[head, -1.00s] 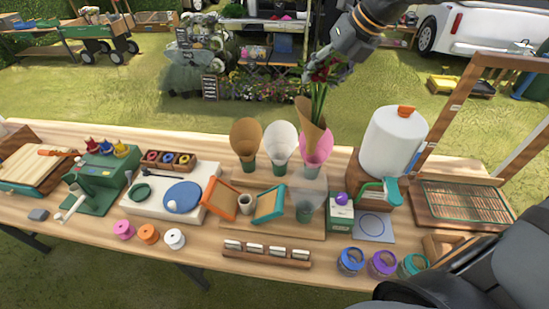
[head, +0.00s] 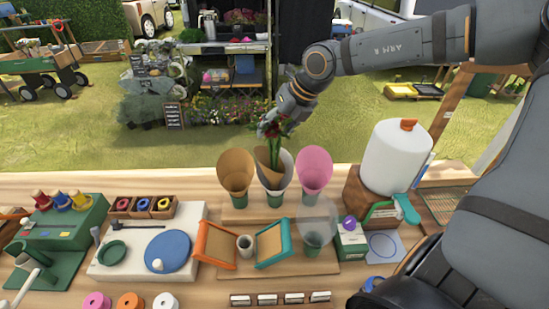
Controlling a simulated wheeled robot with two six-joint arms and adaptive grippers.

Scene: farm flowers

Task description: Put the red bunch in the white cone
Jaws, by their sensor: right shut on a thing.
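The red bunch (head: 275,127) has dark red flowers and green stems, with a brown paper wrap (head: 264,156) low on it. My right gripper (head: 272,122) is shut on the bunch just under the flowers and holds it upright. The white cone (head: 287,172) stands in the middle of three cones in a wooden stand. The bunch's stems and wrap overlap the white cone's mouth and appear to reach into it. The lower end of the stems is hidden. My left gripper is out of view.
A brown cone (head: 236,172) stands close on the left and a pink cone (head: 314,167) close on the right. Small orange (head: 215,243) and teal (head: 273,243) frames sit in front of the cones.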

